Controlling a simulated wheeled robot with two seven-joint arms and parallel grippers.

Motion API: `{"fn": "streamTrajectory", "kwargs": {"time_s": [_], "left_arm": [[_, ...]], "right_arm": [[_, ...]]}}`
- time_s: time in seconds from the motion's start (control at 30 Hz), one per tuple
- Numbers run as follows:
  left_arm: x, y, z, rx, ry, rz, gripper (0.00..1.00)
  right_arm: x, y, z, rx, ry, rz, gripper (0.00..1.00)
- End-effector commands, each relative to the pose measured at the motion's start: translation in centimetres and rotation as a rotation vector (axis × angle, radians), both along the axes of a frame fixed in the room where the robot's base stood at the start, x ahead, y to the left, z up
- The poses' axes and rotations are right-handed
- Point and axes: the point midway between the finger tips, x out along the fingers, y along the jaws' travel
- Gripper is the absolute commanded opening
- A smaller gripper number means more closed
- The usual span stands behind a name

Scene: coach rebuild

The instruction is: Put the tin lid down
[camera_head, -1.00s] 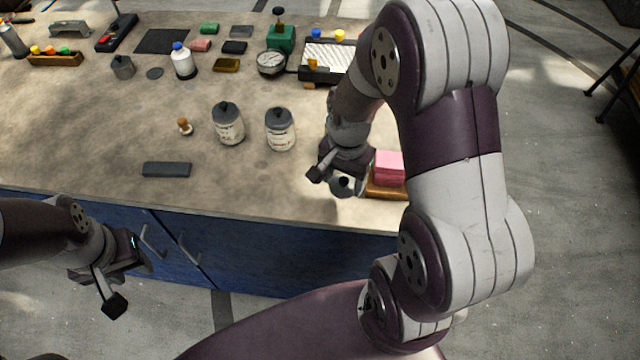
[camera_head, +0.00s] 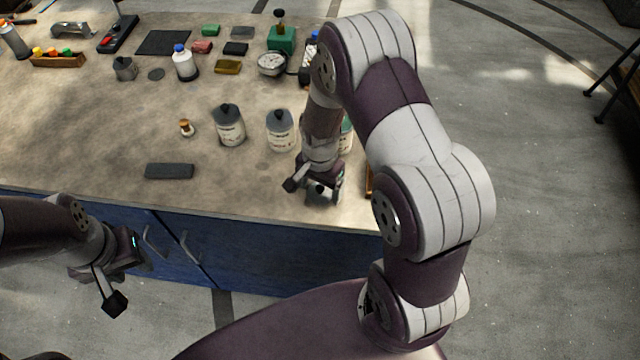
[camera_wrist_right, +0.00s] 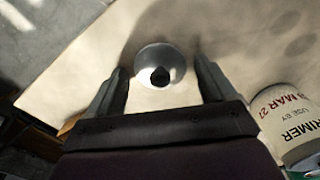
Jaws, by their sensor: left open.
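The tin lid (camera_wrist_right: 147,52), a pale grey disc with a dark round knob, lies on the worktop in the right wrist view. It sits just past the fingers of my right gripper (camera_wrist_right: 161,68), which are spread with clear gaps on both sides of the knob. In the head view my right gripper (camera_head: 315,188) is low over the worktop near its front edge, largely hiding the lid. My left gripper (camera_head: 128,284) is open and empty, off the front edge of the worktop.
Two dark-lidded tins (camera_head: 230,128) (camera_head: 281,132) stand left of my right gripper. A PRIMER tin (camera_wrist_right: 288,118) shows at right in the wrist view. A dark grey block (camera_head: 169,171) lies left on the worktop (camera_head: 235,185). Bottles and small blocks stand further back.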

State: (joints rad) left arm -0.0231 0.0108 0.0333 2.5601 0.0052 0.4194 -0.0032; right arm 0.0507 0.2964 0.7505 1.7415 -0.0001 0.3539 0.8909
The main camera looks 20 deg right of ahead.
Motion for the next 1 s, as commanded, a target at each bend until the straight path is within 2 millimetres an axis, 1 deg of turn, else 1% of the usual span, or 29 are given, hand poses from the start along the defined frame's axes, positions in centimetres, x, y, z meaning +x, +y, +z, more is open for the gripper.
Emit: {"fn": "streamTrajectory", "kwargs": {"time_s": [0.27, 0.33, 0.37, 0.47, 0.6, 0.7, 0.8, 0.87, 0.93, 0.97, 1.0], "left_arm": [[0.0, 0.0, 0.1, 0.000, 0.000, 0.000, 0.43], [0.0, 0.0, 0.4, 0.000, 0.000, 0.000, 0.43], [0.0, 0.0, 0.1, 0.000, 0.000, 0.000, 0.43], [0.0, 0.0, -0.2, 0.000, 0.000, 0.000, 0.43], [0.0, 0.0, -0.7, 0.000, 0.000, 0.000, 0.43], [0.0, 0.0, -0.9, 0.000, 0.000, 0.000, 0.43], [0.0, 0.0, -1.0, 0.000, 0.000, 0.000, 0.43], [0.0, 0.0, -1.1, 0.000, 0.000, 0.000, 0.43], [0.0, 0.0, -1.1, 0.000, 0.000, 0.000, 0.43], [0.0, 0.0, -1.1, 0.000, 0.000, 0.000, 0.43], [0.0, 0.0, -1.0, 0.000, 0.000, 0.000, 0.43]], "right_arm": [[0.0, 0.0, 0.1, 0.000, 0.000, 0.000, 0.88], [0.0, 0.0, 0.7, 0.000, -0.001, 0.000, 0.88], [0.1, 0.0, 0.9, 0.000, -0.003, 0.000, 0.88], [0.1, 0.0, 2.9, 0.000, -0.006, 0.000, 0.88], [0.2, 0.0, 6.8, -0.001, -0.008, 0.000, 0.88], [0.1, 0.0, 9.3, -0.001, -0.006, 0.000, 0.88], [0.1, 0.0, 11.0, 0.000, -0.003, 0.000, 0.88], [0.0, 0.0, 11.8, 0.000, -0.002, 0.002, 0.88], [-0.6, 0.2, 12.4, -0.001, -0.008, 0.063, 0.88], [-1.1, 0.4, 12.7, -0.001, -0.014, 0.126, 0.88], [-2.2, 0.7, 13.0, -0.003, -0.028, 0.240, 0.88]]}}
